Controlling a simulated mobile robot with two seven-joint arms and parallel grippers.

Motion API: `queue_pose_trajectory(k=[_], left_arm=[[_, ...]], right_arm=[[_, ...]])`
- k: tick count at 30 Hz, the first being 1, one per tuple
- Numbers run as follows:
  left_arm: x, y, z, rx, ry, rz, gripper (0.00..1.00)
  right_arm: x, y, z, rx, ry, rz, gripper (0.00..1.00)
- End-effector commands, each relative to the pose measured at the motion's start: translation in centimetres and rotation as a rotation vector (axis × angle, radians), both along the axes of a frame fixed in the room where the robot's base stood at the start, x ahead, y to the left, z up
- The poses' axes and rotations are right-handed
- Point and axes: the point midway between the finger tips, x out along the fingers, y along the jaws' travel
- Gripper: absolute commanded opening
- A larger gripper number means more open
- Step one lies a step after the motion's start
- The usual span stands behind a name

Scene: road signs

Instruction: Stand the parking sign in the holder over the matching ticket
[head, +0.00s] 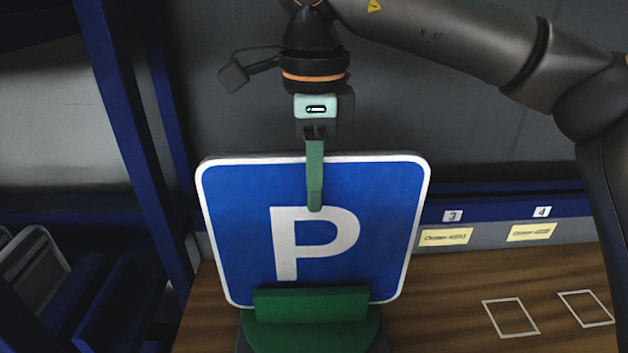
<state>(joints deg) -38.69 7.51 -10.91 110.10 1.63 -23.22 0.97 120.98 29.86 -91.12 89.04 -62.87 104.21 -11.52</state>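The parking sign (370,220) is a blue square plate with a white border and a white P. It stands upright in the middle of the head view, its lower edge behind the front bar of a green holder (310,304). My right gripper (315,190) comes down from above. One green finger lies over the upper front of the sign; the other finger is hidden, so its grip is unclear. Yellow tickets show on the back ledge under number 3 (446,237) and number 4 (531,233); their print is too blurred to read surely. My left gripper is out of view.
The wooden table (450,285) is bare to the right of the sign, with white outlined squares (510,317) marked on it. Blue rack posts (130,140) stand at the left. The sign hides the ledge behind it.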

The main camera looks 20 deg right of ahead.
Motion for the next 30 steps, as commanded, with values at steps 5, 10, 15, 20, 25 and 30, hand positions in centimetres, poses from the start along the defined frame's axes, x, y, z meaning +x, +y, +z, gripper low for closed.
queue_pose_trajectory(k=[5, 10, 15, 20, 25, 30], left_arm=[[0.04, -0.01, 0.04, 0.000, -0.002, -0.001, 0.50], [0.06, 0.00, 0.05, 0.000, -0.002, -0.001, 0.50], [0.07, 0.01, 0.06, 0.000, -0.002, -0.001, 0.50], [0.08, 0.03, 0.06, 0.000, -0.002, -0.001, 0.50], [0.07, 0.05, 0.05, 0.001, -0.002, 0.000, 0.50], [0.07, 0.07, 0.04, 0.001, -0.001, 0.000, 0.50]], right_arm=[[0.00, 0.01, 0.01, 0.000, 0.000, 0.000, 0.00], [0.00, 0.01, 0.02, 0.000, 0.000, 0.000, 0.00], [0.01, 0.01, 0.03, 0.000, -0.001, 0.000, 0.00], [0.01, 0.01, 0.03, 0.000, -0.001, 0.000, 0.00], [0.02, 0.00, 0.04, -0.001, -0.002, 0.000, 0.00], [0.02, 0.00, 0.04, -0.001, -0.002, 0.000, 0.00]])
